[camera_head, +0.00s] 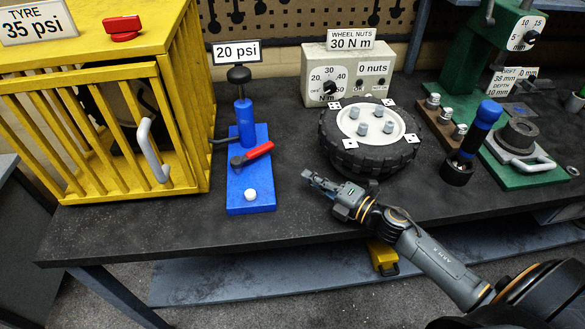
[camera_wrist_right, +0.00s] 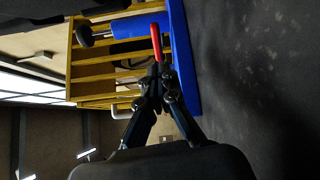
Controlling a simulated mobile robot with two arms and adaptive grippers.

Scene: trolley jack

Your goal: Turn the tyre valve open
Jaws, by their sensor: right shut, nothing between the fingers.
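A blue pump (camera_head: 245,125) with a black knob stands on a blue base plate (camera_head: 250,192). A lever with a red handle (camera_head: 258,151) sits at the foot of the pump, tilted up to the right. My right gripper (camera_head: 309,177) is shut and empty, to the right of the blue plate and apart from the lever. In the right wrist view its fingertips (camera_wrist_right: 156,70) are together, with the red handle (camera_wrist_right: 156,42) just beyond them in line of sight. I cannot tell which part is the tyre valve. My left gripper is not in view.
A yellow cage (camera_head: 180,100) with a grey door handle and a red part (camera_head: 123,28) on top stands at left. A wheel (camera_head: 370,140) lies behind my right gripper. A blue-handled tool (camera_head: 474,140) stands further right. The bench front is clear.

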